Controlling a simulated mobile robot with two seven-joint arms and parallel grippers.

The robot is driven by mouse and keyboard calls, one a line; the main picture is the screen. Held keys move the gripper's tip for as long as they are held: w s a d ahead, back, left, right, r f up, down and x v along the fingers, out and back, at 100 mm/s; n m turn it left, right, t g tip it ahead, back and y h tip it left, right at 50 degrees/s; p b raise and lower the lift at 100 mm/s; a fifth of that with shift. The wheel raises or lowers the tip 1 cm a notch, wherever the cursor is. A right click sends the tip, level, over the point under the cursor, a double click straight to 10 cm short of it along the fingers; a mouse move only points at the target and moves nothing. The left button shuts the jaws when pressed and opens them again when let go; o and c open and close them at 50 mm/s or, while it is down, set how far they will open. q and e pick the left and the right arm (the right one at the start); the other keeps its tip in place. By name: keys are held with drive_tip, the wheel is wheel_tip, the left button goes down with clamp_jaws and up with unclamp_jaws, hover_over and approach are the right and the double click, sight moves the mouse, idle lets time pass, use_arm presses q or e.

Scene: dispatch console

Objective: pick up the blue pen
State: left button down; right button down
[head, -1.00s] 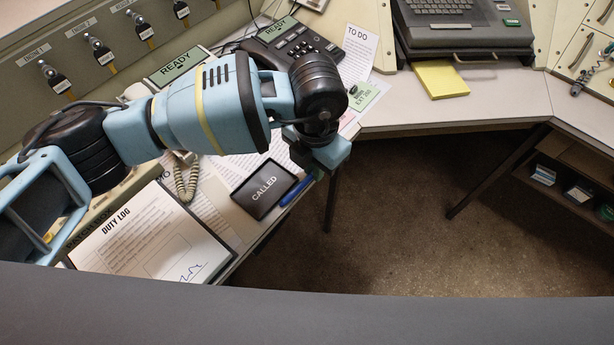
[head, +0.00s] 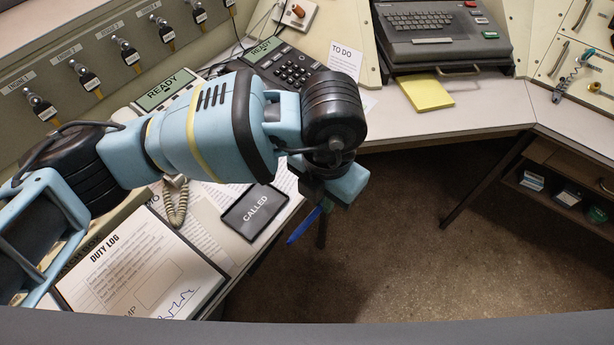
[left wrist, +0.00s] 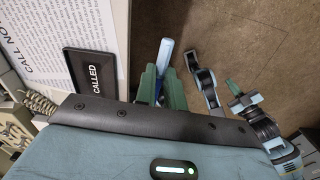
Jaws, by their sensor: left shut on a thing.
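The blue pen (head: 303,227) hangs out below my left gripper (head: 326,200) in the head view, past the desk's edge with the floor behind it. In the left wrist view the pen (left wrist: 165,54) sticks out from between the green fingers of my left gripper (left wrist: 161,82), which are shut on it. The fingertips are mostly hidden behind my wrist in the head view. Part of my other arm shows at the right of the left wrist view, with a green-tipped end (left wrist: 233,88) that looks like my right gripper; its opening cannot be made out.
A black CALLED card (head: 255,211) lies near the desk edge, beside the duty log (head: 140,265). A corded phone (head: 283,70) stands behind my left arm. A yellow pad (head: 427,93) and a keyboard unit (head: 440,30) are on the far desk. Open floor (head: 410,240) lies beyond the edge.

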use_arm(q)
drive_tip(key=s+d, duration=0.5)
drive_tip(key=s, duration=0.3)
drive_tip(key=shift+s+d+r, duration=0.25)
drive_tip(key=shift+d+r, duration=0.05)
drive_tip(key=shift+r, duration=0.15)
use_arm(e)
drive_tip(key=shift+f, duration=0.15)
